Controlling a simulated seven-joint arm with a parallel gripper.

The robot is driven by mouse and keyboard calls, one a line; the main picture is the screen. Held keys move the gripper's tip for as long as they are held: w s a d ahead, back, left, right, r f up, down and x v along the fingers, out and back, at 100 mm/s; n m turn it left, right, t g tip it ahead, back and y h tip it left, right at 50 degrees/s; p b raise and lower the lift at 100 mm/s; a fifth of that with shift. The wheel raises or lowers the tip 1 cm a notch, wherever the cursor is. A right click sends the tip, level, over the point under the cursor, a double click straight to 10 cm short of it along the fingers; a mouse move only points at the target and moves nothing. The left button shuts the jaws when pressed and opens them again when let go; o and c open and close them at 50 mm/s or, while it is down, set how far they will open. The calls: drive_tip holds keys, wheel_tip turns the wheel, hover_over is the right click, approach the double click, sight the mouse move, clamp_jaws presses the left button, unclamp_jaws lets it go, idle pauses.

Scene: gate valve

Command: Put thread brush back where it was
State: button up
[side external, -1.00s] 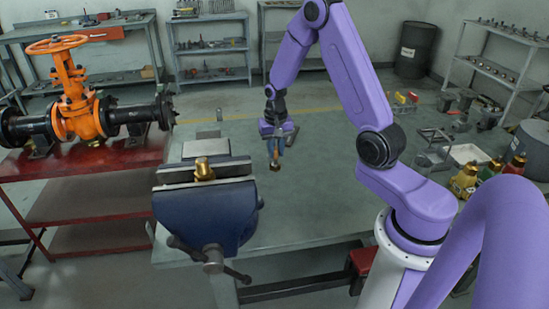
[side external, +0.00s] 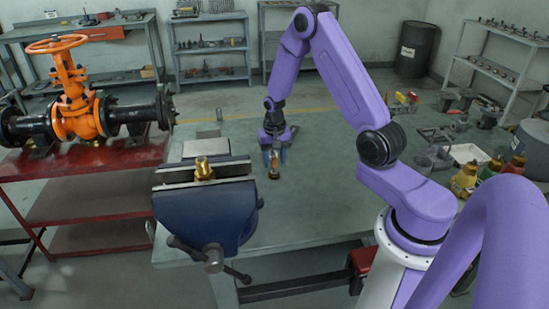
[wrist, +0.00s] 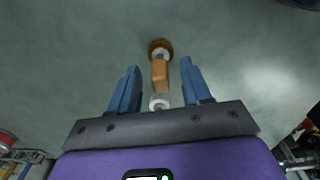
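The thread brush (side external: 274,169) has an orange-brown handle and a round brown-gold end. It appears to stand upright on the grey bench to the right of the vise. In the wrist view the brush (wrist: 160,72) shows between the blue fingers, with its round end farthest from the palm and a pale end near it. My gripper (side external: 275,157) is around the upper part of the brush, pointing down. In the wrist view my gripper (wrist: 160,80) is open, with a visible gap on each side of the brush.
A blue vise (side external: 205,205) holds a brass fitting (side external: 203,168) at the bench's left. An orange gate valve (side external: 75,110) stands on a red table. The bench (side external: 325,190) around the brush is clear.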

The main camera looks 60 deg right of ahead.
drive_tip(key=shift+r, duration=0.1)
wheel_tip(320, 180, up, 12)
drive_tip(key=shift+a, duration=0.2)
idle(0.5)
drive_tip(key=shift+s, duration=0.1)
drive_tip(key=s+a+r+n, duration=0.3)
drive_tip(key=s+a+n, duration=0.2)
drive_tip(key=a, duration=0.3)
drive_tip(key=s+a+r+n, duration=0.3)
drive_tip(key=s+a+n, duration=0.15)
drive_tip(key=a, duration=0.35)
drive_tip(key=s+a+n, duration=0.2)
drive_tip(key=s+n, duration=0.3)
drive_tip(key=s, duration=0.4)
drive_tip(key=s+a+n, duration=0.2)
drive_tip(key=s+n, duration=0.4)
drive_tip(key=s, duration=0.4)
drive_tip(key=shift+s+a+r+y, duration=0.15)
drive_tip(key=shift+s+r+y, duration=0.05)
drive_tip(key=shift+r+y, duration=0.2)
